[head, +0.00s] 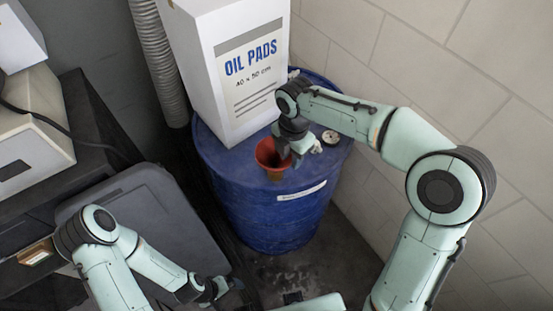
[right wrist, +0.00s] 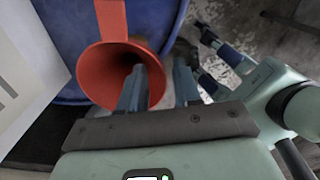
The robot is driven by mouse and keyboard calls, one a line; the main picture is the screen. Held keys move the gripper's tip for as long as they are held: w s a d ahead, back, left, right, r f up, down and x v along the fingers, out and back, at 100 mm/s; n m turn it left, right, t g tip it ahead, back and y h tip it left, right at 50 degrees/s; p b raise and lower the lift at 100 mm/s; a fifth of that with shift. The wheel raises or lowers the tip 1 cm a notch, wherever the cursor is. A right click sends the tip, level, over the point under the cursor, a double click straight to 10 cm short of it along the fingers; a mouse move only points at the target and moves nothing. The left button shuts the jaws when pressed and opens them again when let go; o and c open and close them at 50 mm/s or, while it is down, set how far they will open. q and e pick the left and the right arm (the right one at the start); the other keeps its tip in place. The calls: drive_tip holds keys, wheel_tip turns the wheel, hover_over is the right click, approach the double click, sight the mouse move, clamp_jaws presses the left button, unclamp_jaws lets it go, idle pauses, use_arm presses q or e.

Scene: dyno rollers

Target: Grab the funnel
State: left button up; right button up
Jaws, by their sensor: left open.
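The red funnel (head: 266,154) stands in the top of the blue drum (head: 230,170), near its front edge. My right gripper (head: 291,153) is at the funnel's right side, pointing down. In the right wrist view the funnel (right wrist: 92,75) shows its wide mouth and a flat tab. The right gripper (right wrist: 158,88) is open there, with one finger over the funnel's mouth and the other outside the rim. The rim lies between them; I cannot tell whether either finger touches it. My left gripper (head: 222,288) is open and empty, low in front of the drum.
A white "OIL PADS" box (head: 232,70) stands on the drum, close behind the funnel. A pale round cap (head: 331,138) lies on the drum to the right. A grey bin lid (head: 150,215) is at the left, and a block wall (head: 420,50) closes the right side.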

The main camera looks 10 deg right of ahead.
clamp_jaws()
drive_tip(key=shift+r, duration=0.1)
